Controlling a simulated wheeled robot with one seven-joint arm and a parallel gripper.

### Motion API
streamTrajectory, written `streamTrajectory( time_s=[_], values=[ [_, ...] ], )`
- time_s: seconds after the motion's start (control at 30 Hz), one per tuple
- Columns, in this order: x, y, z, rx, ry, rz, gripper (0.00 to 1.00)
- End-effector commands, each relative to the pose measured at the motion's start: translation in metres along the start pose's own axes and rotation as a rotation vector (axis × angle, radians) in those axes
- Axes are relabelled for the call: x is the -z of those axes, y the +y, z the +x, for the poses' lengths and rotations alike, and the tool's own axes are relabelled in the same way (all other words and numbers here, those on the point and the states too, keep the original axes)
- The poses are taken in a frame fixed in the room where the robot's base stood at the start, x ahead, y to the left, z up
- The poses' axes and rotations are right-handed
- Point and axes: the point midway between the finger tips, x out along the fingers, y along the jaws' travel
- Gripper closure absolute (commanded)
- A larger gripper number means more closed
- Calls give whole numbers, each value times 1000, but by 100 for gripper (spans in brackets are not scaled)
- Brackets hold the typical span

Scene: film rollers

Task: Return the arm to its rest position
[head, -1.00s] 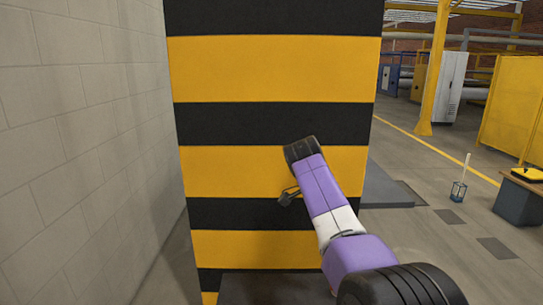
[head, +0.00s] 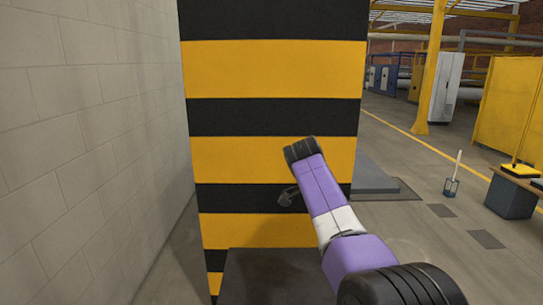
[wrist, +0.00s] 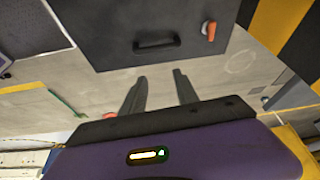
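My arm, purple and white with black joints, reaches up in front of a striped pillar in the head view. My gripper (head: 288,197) shows small and dark beside the arm's upper end, against the pillar's stripes. In the wrist view my gripper (wrist: 160,92) has its two dark fingers apart, with nothing between them but the grey floor behind.
The black and yellow pillar (head: 270,70) stands close ahead, with a dark block (head: 265,275) at its foot. A pale block wall (head: 90,130) runs along the left. Open floor lies to the right, with a brush in a holder (head: 452,185). The wrist view shows a dark cabinet (wrist: 110,30) with an orange-red knob.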

Motion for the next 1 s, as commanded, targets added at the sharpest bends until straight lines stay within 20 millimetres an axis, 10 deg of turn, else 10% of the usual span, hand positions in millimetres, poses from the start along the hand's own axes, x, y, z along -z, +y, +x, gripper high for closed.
streamTrajectory(
  time_s=[0.6, 1.0],
  values=[
    [3, -104, -46, 511, 45, -319, 64],
    [-21, -129, -5, 920, 250, -574, 64]
  ],
)
